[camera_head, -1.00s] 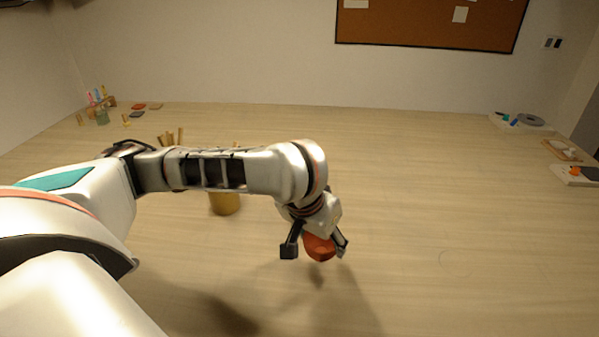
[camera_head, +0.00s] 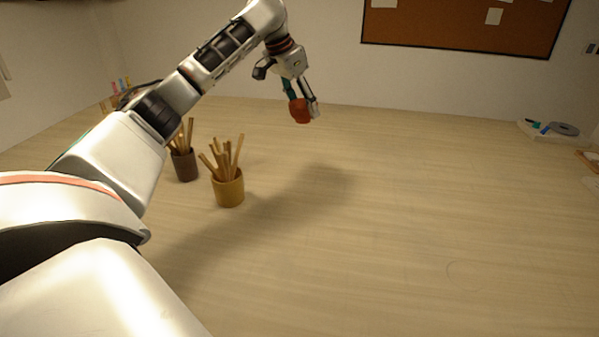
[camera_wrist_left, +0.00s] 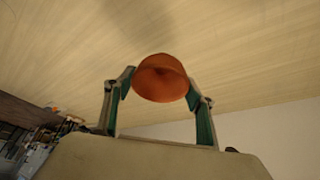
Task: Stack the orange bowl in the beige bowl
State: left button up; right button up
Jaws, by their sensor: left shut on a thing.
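The orange bowl (camera_head: 300,111) is held by my left gripper (camera_head: 303,102), raised well above the table in the head view. In the left wrist view the orange bowl (camera_wrist_left: 160,78) sits between the two fingertips of my left gripper (camera_wrist_left: 158,88), which is shut on it. The bowl is tilted, with its round side showing in the wrist view. My right gripper is not in view.
A yellow cup (camera_head: 229,192) and a dark brown cup (camera_head: 185,167), both with wooden sticks, stand on the table (camera_head: 420,220) left of centre. A white tray (camera_head: 545,132) with small items lies at the far right. The table's middle is clear.

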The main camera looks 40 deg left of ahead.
pick_arm(q)
jog(key=shift+a+r, duration=0.25)
jog(key=shift+a, duration=0.2)
jog(key=shift+a+r, duration=0.2)
jog(key=shift+a, duration=0.25)
jog(key=b, duration=0.4)
send_over(298, 174)
notch_tip(298, 174, down, 15)
jog(key=shift+a+f+b, duration=0.1)
jog(key=shift+f+b, duration=0.55)
jog(key=shift+f, duration=1.8)
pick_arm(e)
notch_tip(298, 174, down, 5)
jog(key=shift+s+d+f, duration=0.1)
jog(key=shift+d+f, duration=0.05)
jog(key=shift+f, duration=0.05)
pick_arm(q)
jog(key=shift+r+p, duration=0.2)
jog(key=shift+p, duration=0.35)
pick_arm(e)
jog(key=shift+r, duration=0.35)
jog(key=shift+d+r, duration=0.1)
pick_arm(q)
jog(key=shift+p, duration=1)
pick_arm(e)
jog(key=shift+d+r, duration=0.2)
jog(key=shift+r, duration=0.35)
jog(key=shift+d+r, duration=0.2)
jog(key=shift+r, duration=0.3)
